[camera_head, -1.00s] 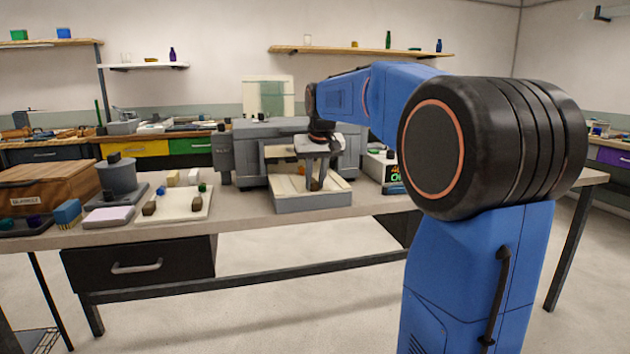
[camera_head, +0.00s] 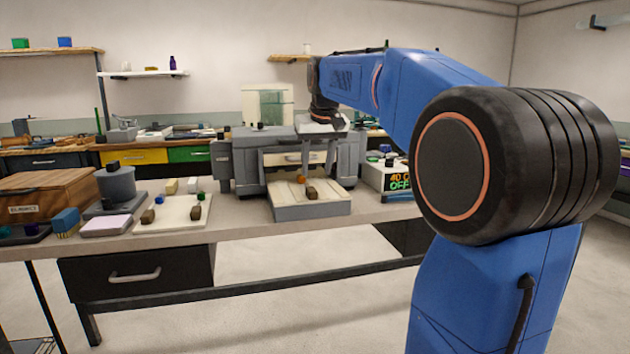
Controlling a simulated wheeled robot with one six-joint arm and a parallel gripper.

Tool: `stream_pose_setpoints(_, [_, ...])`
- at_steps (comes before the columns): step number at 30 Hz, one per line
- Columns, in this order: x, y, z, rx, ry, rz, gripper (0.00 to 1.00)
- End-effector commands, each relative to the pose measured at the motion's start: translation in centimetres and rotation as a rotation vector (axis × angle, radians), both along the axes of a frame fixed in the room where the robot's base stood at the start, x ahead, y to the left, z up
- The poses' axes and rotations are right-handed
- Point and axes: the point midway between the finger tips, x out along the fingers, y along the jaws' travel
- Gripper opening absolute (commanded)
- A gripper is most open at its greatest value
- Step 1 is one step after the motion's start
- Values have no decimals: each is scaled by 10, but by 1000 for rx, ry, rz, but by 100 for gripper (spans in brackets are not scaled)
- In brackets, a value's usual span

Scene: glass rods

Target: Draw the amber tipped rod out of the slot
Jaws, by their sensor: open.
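A small amber ball-shaped tip (camera_head: 301,179) shows at the front of the grey machine (camera_head: 290,155), over its pale tray (camera_head: 312,212). I take it for the end of the amber tipped rod; the rod's shaft and the slot cannot be made out. A brown block (camera_head: 312,193) sits on the tray just right of and below the tip.
Left of the machine, a cream board (camera_head: 172,213) holds small coloured pieces. A grey cylinder on a base (camera_head: 116,186) and a wooden box (camera_head: 45,193) stand farther left. A display box (camera_head: 388,178) stands close on the right.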

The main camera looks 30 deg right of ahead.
Motion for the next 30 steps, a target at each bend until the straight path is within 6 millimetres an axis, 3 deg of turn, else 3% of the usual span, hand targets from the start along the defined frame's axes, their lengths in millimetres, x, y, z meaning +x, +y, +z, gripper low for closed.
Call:
stream_pose_setpoints(6, [-16, 4, 41, -1, -2, 0, 43])
stream_pose_setpoints(15, [-30, 9, 77, 0, 0, 0, 43])
stream_pose_setpoints(30, [-33, 9, 83, 0, 1, 0, 43])
